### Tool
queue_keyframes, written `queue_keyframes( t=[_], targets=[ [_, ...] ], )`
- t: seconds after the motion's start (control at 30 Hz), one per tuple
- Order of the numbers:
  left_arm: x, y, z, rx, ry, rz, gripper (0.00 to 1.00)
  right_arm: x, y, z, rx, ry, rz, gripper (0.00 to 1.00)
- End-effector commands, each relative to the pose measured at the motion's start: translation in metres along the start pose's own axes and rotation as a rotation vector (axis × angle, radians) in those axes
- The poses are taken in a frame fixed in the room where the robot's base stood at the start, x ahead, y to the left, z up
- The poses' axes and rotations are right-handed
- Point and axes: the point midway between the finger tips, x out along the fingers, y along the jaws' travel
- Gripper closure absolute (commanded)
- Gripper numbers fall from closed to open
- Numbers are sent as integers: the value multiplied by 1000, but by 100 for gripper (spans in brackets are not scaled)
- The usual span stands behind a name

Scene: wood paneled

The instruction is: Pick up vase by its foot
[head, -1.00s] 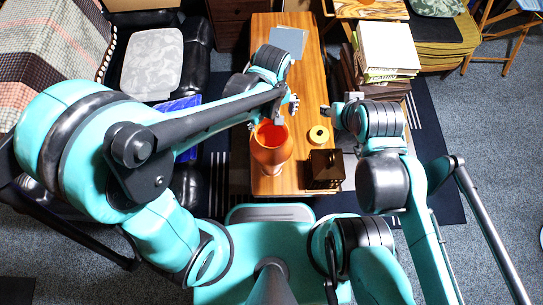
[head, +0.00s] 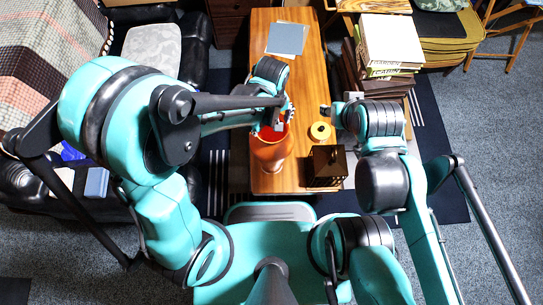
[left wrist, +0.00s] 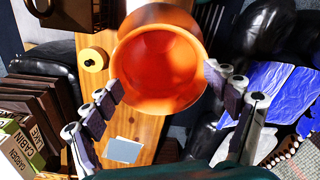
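The orange vase (head: 270,155) stands on the wooden table near its front end. In the left wrist view the vase (left wrist: 158,62) shows its wide round mouth towards the camera; its foot is hidden there. My left gripper (head: 284,118) is at the far side of the vase's rim in the head view. In the left wrist view my left gripper (left wrist: 163,85) is open, with the vase's rim between its spread fingers; contact cannot be told. My right gripper (head: 327,110) is right of the vase, over the table's right edge, away from the vase; its opening is unclear.
On the wooden table (head: 300,70) are a yellow roll (head: 319,132), a dark brown box (head: 327,166) and a grey flat tablet (head: 286,39). Stacked books (head: 390,45) stand to the right. A black sofa (head: 195,50) is on the left.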

Motion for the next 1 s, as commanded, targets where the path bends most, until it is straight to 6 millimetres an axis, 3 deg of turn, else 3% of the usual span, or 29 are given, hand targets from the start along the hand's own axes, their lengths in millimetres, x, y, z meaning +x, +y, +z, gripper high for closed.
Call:
queue_keyframes(
  t=[0.03, 0.23, 0.27, 0.77, 1.0],
  targets=[
    [1, 0, 0, 0, 0, 1, 45, 0, 0, 0, 0, 0, 0, 60],
    [1, 0, 0, 0, 0, 2, 98, 0, 0, 0, 0, 0, 0, 60],
    [1, 0, 0, 0, 0, 2, 100, 0, 0, 0, 0, 0, 0, 60],
    [-1, 1, 0, 0, 0, 4, 100, -1, 0, 0, 0, 0, 0, 60],
    [-14, 0, -6, 0, 0, 4, 100, -9, 0, -6, 0, 0, 0, 60]
  ],
)
